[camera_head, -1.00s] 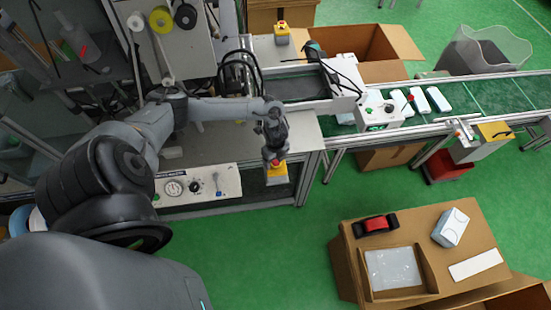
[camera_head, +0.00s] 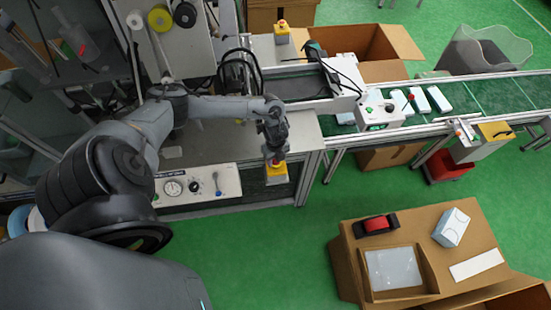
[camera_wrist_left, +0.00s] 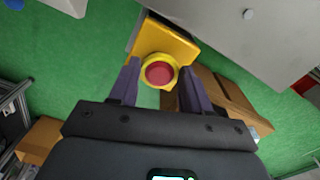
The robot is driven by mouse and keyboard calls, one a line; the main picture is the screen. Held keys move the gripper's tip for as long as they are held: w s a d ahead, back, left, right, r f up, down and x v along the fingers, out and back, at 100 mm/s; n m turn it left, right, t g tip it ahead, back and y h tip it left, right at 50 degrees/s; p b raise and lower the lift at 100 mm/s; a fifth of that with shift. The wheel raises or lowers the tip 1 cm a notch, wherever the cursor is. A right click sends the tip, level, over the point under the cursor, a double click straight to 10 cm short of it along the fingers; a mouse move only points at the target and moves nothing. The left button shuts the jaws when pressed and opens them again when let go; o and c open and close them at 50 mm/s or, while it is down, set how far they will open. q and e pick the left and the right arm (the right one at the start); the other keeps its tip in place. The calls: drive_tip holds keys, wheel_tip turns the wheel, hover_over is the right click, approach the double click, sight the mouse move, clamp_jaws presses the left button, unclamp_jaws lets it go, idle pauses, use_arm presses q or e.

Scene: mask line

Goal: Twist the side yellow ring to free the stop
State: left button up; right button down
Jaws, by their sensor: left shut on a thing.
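The side stop is a red button (camera_wrist_left: 159,73) in a yellow ring (camera_wrist_left: 160,56) on a yellow box. In the head view the yellow box (camera_head: 277,176) is at the front right corner of the machine bench, below my left gripper (camera_head: 274,157). In the left wrist view the two fingers of my left gripper (camera_wrist_left: 159,82) stand on either side of the ring and are shut on it. The fingers partly hide the stop in the head view. My right gripper is not in view.
A panel with a dial (camera_head: 173,188) and knobs is left of the stop. Another red stop on a yellow box (camera_head: 282,36) stands at the back. The conveyor (camera_head: 455,112) runs to the right. A cardboard box (camera_head: 440,225) stands at the lower right. Green floor lies between.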

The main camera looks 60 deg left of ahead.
use_arm(q)
drive_tip(key=m+b, duration=0.1)
drive_tip(key=m, duration=0.3)
drive_tip(key=shift+f, duration=0.1)
drive_tip(key=shift+w+m+b, duration=0.1)
drive_tip(key=shift+m+b, duration=0.75)
drive_tip(key=shift+m, duration=0.55)
drive_tip(key=o, duration=1.1)
wheel_tip(320, 180, up, 11)
